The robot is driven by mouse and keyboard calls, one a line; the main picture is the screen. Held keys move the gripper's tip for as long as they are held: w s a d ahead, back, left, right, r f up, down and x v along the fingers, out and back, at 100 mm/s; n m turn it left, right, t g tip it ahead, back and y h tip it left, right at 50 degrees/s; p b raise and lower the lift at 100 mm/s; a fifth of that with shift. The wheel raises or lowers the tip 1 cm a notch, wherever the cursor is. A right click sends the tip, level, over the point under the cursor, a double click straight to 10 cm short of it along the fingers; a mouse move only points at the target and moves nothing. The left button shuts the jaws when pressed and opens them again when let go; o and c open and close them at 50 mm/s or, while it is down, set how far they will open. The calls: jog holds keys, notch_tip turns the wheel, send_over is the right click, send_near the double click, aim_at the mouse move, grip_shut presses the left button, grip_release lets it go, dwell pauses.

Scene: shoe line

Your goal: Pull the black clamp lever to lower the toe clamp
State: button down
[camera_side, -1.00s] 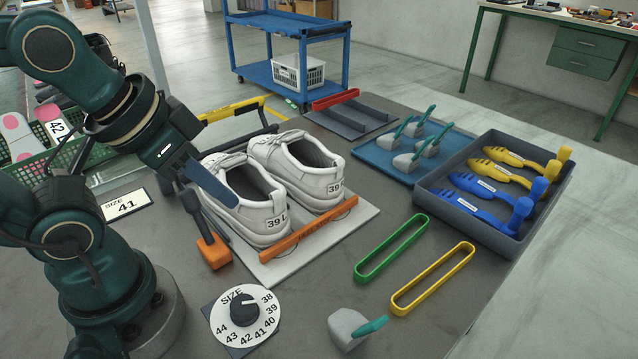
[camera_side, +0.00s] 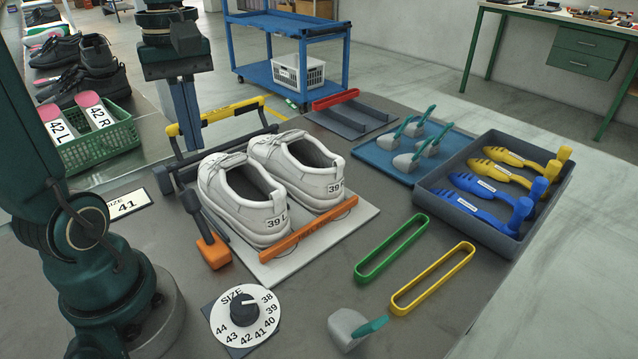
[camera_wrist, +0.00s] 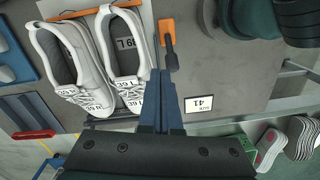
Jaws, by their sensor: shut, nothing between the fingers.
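The black clamp lever (camera_side: 191,203) leans up and to the left from its orange base (camera_side: 215,252), left of the white shoes. It also shows in the wrist view (camera_wrist: 170,52). The toe clamp (camera_side: 232,112), a yellow bar on a black frame, stands at the toe end of the shoes. It looks raised, but its exact height is hard to tell. My gripper (camera_side: 190,145) points down in the side view, overlapping the clamp's left end, apart from the lever. It is shut and empty; its blue fingers (camera_wrist: 161,75) show in the wrist view.
White shoes (camera_side: 262,190) marked 39 sit on a pale plate (camera_side: 362,226), an orange bar behind their heels. A size dial (camera_side: 244,308) is in front. A tray (camera_side: 470,215) of shoe forms and a blue mat (camera_side: 375,163) are right. A green crate (camera_side: 110,142) is left.

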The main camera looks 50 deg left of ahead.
aim_at(199, 218)
jog(key=s+a+f+n+g+h, duration=0.1)
jog(key=s+a+f+n+h, duration=0.2)
jog(key=a+n, duration=0.4)
jog(key=a+f, duration=0.1)
jog(key=a, duration=0.3)
jog(key=shift+s+n, duration=0.3)
jog(key=shift+s, duration=0.1)
jog(key=shift+f, duration=0.1)
jog(key=x, duration=1)
jog(key=shift+s+d, duration=0.2)
jog(key=shift+w+d+r, duration=0.8)
jog(key=shift+d+r, duration=0.1)
jog(key=shift+d, duration=0.2)
jog(key=shift+w+d+r, duration=0.15)
jog(key=shift+d+r, duration=0.05)
jog(key=shift+d, duration=0.05)
jog(key=shift+d+r, duration=0.1)
